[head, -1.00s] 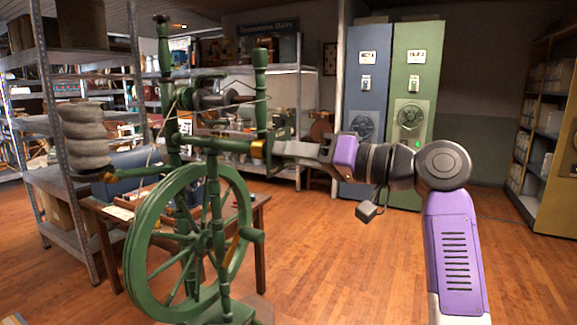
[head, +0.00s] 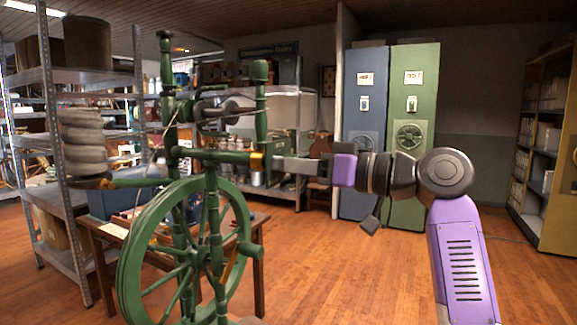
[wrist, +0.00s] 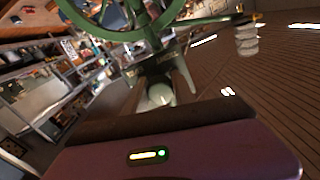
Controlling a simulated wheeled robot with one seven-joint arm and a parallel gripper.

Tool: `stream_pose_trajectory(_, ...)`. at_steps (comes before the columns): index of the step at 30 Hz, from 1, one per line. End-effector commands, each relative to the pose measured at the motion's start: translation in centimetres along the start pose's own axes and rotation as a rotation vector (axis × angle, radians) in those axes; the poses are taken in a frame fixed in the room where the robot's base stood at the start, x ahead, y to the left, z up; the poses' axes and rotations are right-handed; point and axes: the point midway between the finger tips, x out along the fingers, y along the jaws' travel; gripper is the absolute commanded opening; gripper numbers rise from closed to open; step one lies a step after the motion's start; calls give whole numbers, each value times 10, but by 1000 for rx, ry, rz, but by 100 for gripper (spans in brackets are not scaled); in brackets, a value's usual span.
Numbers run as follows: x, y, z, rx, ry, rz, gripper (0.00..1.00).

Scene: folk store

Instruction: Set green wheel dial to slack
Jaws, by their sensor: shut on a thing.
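A green spinning wheel (head: 185,245) stands at left centre in the head view, with its big spoked wheel below a horizontal green bar (head: 215,156). My gripper (head: 275,164) reaches in from the right, level with the bar, and is shut on the dial at that end, which the jaws mostly hide. In the wrist view, a pale rounded end (wrist: 160,94) shows between the jaws, with the green wheel (wrist: 120,15) beyond. No slack marking is readable.
Grey stacked rolls (head: 84,140) stand at left by metal shelving (head: 60,170). A wooden table (head: 105,240) is behind the wheel. Blue (head: 365,110) and green (head: 412,105) cabinets stand behind my arm. The wooden floor at right is open.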

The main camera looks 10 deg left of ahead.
Motion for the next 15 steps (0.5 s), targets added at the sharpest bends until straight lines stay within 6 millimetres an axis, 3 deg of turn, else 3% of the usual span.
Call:
stream_pose_trajectory(4, 0, 1, 3, 2, -6, 0, 0)
stream_pose_trajectory(5, 0, 1, 3, 2, -6, 0, 33)
stream_pose_trajectory(8, 0, 1, 3, 2, -5, 0, 53)
stream_pose_trajectory(15, 0, 0, 1, 1, -2, 0, 53)
